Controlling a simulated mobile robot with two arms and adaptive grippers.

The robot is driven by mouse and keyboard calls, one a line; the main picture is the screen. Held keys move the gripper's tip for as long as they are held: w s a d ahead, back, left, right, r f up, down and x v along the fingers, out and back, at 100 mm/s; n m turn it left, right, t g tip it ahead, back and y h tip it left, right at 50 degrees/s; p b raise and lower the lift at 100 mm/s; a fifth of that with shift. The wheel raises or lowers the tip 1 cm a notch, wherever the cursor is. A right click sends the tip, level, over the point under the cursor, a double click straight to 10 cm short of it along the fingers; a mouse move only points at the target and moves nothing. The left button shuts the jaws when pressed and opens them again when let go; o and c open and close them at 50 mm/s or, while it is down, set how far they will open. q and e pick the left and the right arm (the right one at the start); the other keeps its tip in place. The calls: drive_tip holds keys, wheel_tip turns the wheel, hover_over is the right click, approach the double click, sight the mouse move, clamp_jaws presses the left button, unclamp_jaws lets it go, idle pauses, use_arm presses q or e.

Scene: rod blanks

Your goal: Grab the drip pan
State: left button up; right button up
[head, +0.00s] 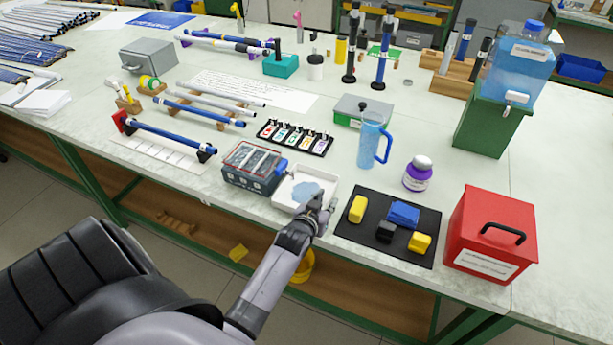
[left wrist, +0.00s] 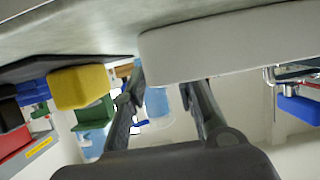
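The drip pan (head: 285,200) is a shallow white tray with a light-blue patch inside, near the front edge of the bench in the head view. In the left wrist view, which looks upside down, its pale wall (left wrist: 235,42) fills the upper right. My left gripper (head: 321,207) is at the pan's front right corner. In the left wrist view its two fingers (left wrist: 160,92) are spread apart, with the pan's end close to the fingertips. The tip of one finger seems hidden behind the wall. Contact cannot be told. My right gripper is not in view.
A black mat (head: 350,236) with yellow, blue and black blocks lies just right of the pan. A dark box with clear lids (head: 245,180) stands close on the left. A blue mug (head: 371,145) and a purple-labelled jar (head: 417,174) stand behind. A red box (head: 490,235) is farther right.

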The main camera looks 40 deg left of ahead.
use_arm(q)
drive_tip(key=shift+w+a+f, duration=0.1)
drive_tip(key=shift+w+f, duration=0.05)
drive_tip(key=shift+w, duration=0.3)
drive_tip(key=shift+c, duration=0.4)
clamp_jaws()
